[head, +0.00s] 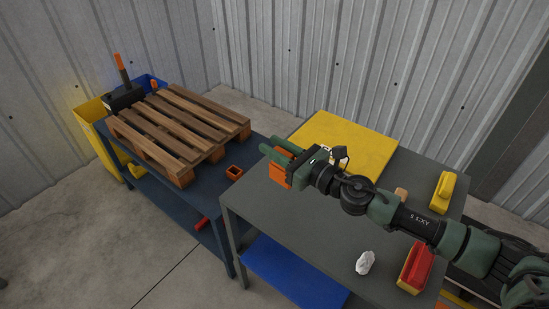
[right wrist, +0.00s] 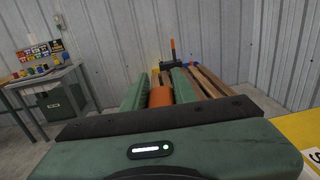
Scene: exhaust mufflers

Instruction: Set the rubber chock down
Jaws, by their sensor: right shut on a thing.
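My right gripper (head: 274,149) reaches in from the right, above the gap between the blue table and the grey table's left part. It is shut on an orange block, taken to be the rubber chock (head: 278,175). In the right wrist view the chock (right wrist: 160,97) shows between the two green fingers. The fingers and wrist hide part of it. It appears held above the grey table (head: 310,220), but its exact height is hard to tell. My left gripper is not in view.
A wooden pallet (head: 180,127) lies on the blue table (head: 222,192), beside a small orange open piece (head: 234,172). A yellow mat (head: 350,142) covers the grey table's back. A yellow piece (head: 443,192), a white crumpled lump (head: 365,262) and a red-yellow item (head: 415,267) stand right.

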